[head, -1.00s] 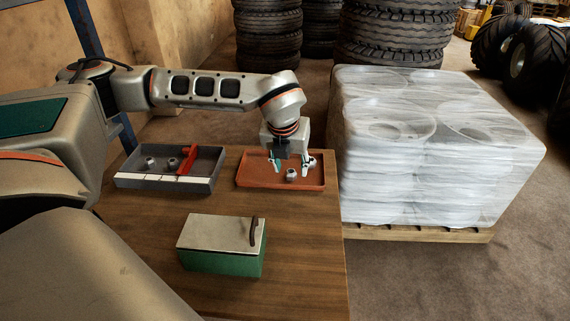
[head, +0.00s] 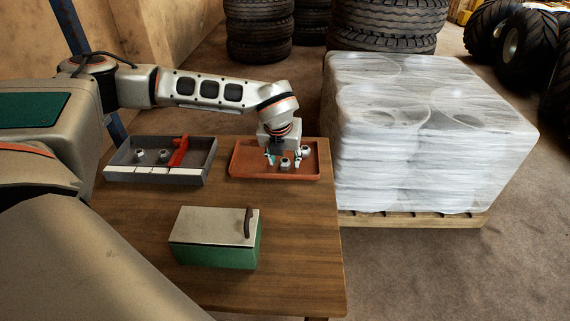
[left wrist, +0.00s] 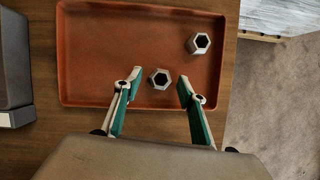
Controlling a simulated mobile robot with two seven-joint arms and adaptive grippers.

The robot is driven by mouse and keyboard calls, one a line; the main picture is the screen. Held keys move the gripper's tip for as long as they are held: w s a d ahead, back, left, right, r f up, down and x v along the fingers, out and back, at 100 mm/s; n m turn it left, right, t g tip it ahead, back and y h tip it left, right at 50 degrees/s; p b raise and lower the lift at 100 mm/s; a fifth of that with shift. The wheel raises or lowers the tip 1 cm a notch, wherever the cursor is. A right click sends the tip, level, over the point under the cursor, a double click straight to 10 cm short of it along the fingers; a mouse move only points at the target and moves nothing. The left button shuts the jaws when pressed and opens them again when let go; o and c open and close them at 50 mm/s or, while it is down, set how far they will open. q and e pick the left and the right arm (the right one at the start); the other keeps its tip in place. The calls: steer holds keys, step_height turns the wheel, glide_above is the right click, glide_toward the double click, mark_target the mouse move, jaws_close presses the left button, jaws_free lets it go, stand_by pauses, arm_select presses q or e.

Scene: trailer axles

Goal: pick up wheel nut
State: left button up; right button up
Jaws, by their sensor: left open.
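Two grey hexagonal wheel nuts lie in the orange-red tray (head: 240,171). The nearer nut (head: 285,164) also shows in the left wrist view (left wrist: 160,79). The other nut (head: 305,151) is farther right and shows near the tray's right side in the left wrist view (left wrist: 198,43). My left gripper (head: 284,158) points down over the tray, open, with nothing held. In the left wrist view its teal-padded fingertips (left wrist: 159,80) stand on either side of the nearer nut, with a gap on both sides. My right gripper is not in view.
A grey tray (head: 207,168) with two similar nuts and a red part (head: 179,151) stands left on the wooden table (head: 290,215). A green box with a pale lid (head: 213,227) stands nearer. A wrapped pallet load (head: 420,130) is right of the table.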

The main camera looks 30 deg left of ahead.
arm_select(q)
jaws_close()
